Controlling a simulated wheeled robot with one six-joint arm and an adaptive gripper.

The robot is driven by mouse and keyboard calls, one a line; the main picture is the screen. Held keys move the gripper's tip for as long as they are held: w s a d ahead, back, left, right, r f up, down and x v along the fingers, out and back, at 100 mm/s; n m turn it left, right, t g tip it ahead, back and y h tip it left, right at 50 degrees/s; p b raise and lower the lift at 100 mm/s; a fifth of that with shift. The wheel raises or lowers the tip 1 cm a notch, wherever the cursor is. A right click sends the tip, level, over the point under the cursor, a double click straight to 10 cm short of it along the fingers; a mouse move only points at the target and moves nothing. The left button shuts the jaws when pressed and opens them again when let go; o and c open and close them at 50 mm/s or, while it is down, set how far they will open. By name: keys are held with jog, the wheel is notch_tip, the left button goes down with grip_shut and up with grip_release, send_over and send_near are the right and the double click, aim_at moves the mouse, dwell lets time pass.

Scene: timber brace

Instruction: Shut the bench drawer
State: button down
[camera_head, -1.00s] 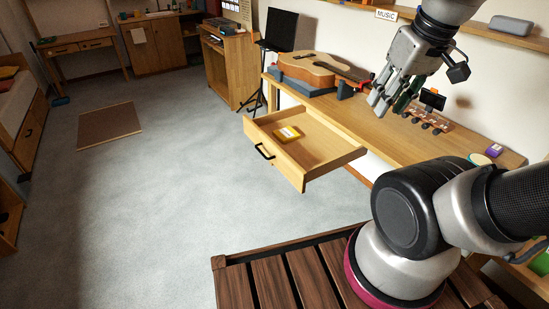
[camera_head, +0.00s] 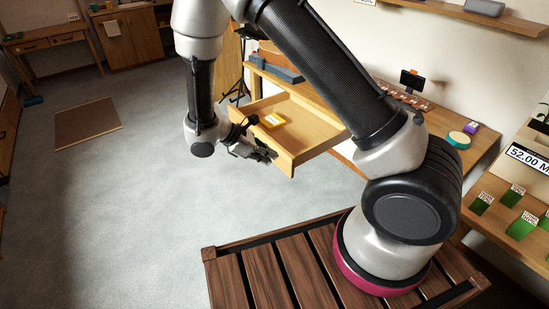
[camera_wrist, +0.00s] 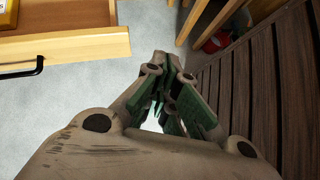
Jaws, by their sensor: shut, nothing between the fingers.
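The bench drawer (camera_head: 312,143) is pulled out from the wooden workbench (camera_head: 478,150). In the head view my gripper and wrist cover the handle and part of the front. I cannot tell there whether they touch.
A slatted dark wooden deck (camera_head: 300,275) is under my arm. A green-teal round tin (camera_head: 459,139) and small items stand on the bench. A rack with a price sign (camera_head: 530,158) is at right. Grey floor (camera_head: 130,200) at left is clear around a brown mat (camera_head: 87,123).

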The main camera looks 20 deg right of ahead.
notch_tip(320, 180, down, 3)
jog(key=w+a+n+t, duration=0.1)
jog(key=w+a+n, duration=0.1)
jog(key=n+t, duration=0.2)
jog(key=n, duration=0.1)
send_near(283, 159)
notch_tip(283, 159, down, 3)
jog(key=a, duration=0.1)
jog(key=shift+w+d+f, duration=0.1)
jog(key=shift+w+d, duration=0.15)
jog(key=shift+d, duration=0.8)
jog(key=shift+w+d+f, duration=0.1)
jog(key=shift+w+d, duration=0.15)
jog(key=shift+d, duration=0.85)
jog(key=w+d, duration=0.2)
jog(key=d, duration=0.6)
jog(key=w+d, duration=0.3)
jog(key=d, duration=0.6)
jog(key=w+d, duration=0.3)
jog(key=d, duration=0.6)
jog(key=shift+w+d, duration=0.1)
jog(key=shift+w, duration=0.05)
jog(key=shift+w+d+r, duration=0.1)
jog(key=shift+w+d, duration=0.15)
jog(key=shift+d, duration=0.45)
jog(key=shift+d+r+m, duration=0.1)
jog(key=shift+m, duration=0.2)
